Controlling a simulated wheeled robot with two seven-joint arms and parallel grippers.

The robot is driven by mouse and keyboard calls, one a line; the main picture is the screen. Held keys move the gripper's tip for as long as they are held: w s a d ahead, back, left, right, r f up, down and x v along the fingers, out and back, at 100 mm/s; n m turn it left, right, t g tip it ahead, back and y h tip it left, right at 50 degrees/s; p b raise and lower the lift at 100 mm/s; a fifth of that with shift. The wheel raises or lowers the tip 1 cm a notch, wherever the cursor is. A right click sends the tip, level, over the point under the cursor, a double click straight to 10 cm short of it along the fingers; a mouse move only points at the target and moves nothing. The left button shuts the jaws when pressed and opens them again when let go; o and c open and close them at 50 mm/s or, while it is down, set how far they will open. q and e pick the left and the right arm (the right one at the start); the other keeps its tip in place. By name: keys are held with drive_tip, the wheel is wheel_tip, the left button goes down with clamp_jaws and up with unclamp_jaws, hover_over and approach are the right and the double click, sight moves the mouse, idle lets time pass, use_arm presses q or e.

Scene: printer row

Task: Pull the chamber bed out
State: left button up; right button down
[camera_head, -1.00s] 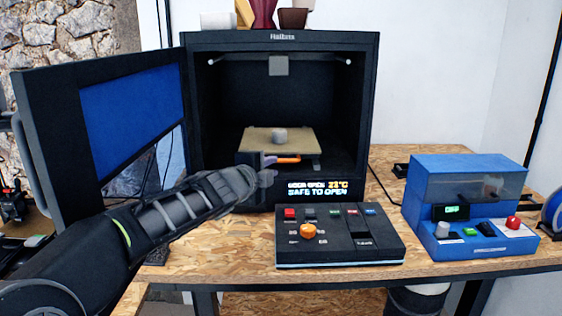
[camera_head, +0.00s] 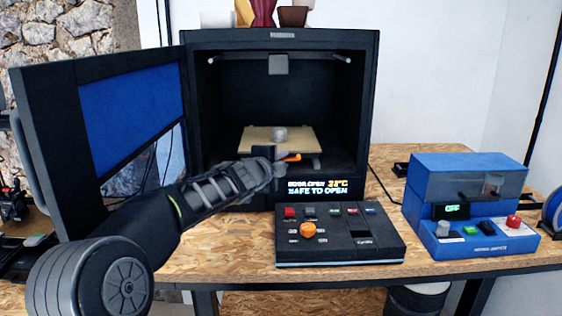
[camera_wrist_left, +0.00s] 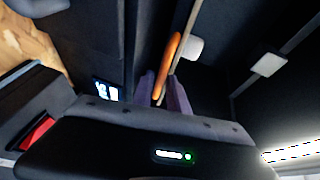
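The chamber bed (camera_head: 258,140) is a tan plate inside the black printer, with a small grey part (camera_head: 279,134) on top. Its orange handle (camera_head: 293,157) is at the front edge. My left gripper (camera_head: 280,163) is at this handle, and its wrist partly hides the bed's front. In the left wrist view the orange handle (camera_wrist_left: 168,62) runs down between the two purple fingertips (camera_wrist_left: 162,92), which sit close against it on both sides. The bed is inside the chamber. My right gripper is not in view.
The printer door (camera_head: 45,140) stands open at left, beside my left arm. A black control box (camera_head: 340,250) with an orange knob and a blue machine (camera_head: 470,210) stand on the wooden table (camera_head: 225,255). Bare table lies before the printer's front left.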

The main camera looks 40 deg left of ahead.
use_arm(q)
clamp_jaws()
idle(1.3)
